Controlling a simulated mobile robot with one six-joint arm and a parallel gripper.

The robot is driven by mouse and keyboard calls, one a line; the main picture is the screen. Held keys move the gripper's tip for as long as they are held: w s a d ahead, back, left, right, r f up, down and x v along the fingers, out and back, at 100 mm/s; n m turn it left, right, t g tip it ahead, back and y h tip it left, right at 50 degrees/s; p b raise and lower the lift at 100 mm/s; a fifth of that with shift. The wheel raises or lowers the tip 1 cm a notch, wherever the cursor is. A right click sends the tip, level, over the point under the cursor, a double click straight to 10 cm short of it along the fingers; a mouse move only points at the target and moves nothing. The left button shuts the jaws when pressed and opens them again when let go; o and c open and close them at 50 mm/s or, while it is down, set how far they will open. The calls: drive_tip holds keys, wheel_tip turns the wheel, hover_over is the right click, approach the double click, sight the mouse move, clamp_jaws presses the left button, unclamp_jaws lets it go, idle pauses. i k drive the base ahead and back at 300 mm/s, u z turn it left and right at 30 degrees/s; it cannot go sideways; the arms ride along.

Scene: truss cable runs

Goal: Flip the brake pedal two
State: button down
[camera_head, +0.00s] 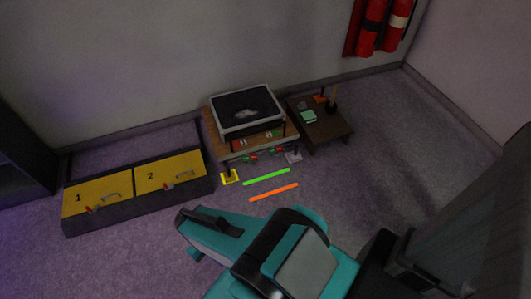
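A low dark box (140,205) on the floor at the left has two yellow panels on top. The panel marked 2 (163,171) is on the right and has a grey handle and a small red-tipped part at its front edge. The panel marked 1 (88,197) is beside it on the left with similar parts. A small yellow pedal-like piece (230,178) and a grey one (293,156) stand before the wooden stand. I cannot tell which is brake pedal two. My gripper (193,233) is in front of the box, apart from it; its fingers are unclear.
A wooden stand (215,137) bears a dark-topped, light-rimmed unit (247,107). A low brown table (328,131) holds small items. Green (267,177) and orange (274,192) strips lie on the carpet. Red extinguishers (371,27) hang at the back wall. The carpet at right is clear.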

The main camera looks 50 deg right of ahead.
sight(277, 149)
drive_tip(key=z, duration=0.05)
drive_tip(key=i, duration=1)
drive_tip(key=u, duration=0.05)
